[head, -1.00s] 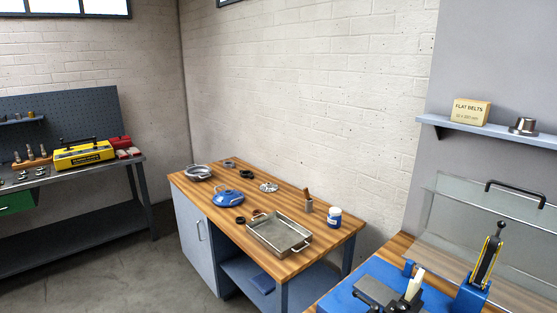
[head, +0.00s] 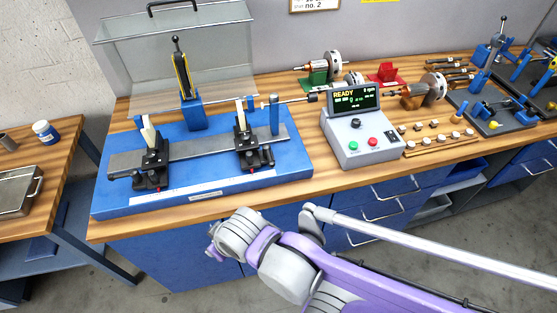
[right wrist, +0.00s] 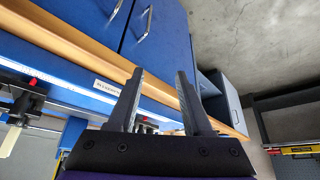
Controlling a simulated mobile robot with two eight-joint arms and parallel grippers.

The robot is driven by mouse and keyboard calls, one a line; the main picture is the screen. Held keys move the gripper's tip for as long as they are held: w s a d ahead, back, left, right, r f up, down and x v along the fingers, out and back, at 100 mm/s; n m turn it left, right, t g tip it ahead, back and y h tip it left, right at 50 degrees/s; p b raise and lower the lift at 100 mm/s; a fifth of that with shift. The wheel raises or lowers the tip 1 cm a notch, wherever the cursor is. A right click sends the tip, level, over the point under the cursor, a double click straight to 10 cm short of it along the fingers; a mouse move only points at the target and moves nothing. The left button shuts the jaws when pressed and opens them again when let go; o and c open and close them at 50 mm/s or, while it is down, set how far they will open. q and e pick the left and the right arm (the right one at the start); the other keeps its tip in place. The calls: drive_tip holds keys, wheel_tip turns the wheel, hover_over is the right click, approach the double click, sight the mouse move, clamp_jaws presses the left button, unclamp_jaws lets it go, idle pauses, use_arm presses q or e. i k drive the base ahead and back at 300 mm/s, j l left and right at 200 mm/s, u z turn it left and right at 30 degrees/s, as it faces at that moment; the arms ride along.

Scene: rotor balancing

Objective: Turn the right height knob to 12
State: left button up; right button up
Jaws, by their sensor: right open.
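The blue balancing stand (head: 205,190) lies on the wooden bench, with two black supports on its rail. The right support (head: 250,150) has a small red mark low at its front. The left support (head: 152,165) looks alike. I cannot clearly single out the right height knob or read its number. My right arm enters from the lower right, its wrist in front of the bench edge. In the right wrist view my right gripper (right wrist: 160,75) is open and empty. There the right support (right wrist: 25,100) is at the left, off to the side of the fingers. My left gripper is out of view.
A clear guard (head: 175,60) is raised behind the stand. A control box (head: 358,135) reading READY stands right of it. A wooden block with several small weights (head: 440,142) is further right. Drawers (head: 385,190) lie below the bench edge (head: 390,170).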

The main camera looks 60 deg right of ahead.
sight(245, 139)
drive_tip(key=z, duration=1.8)
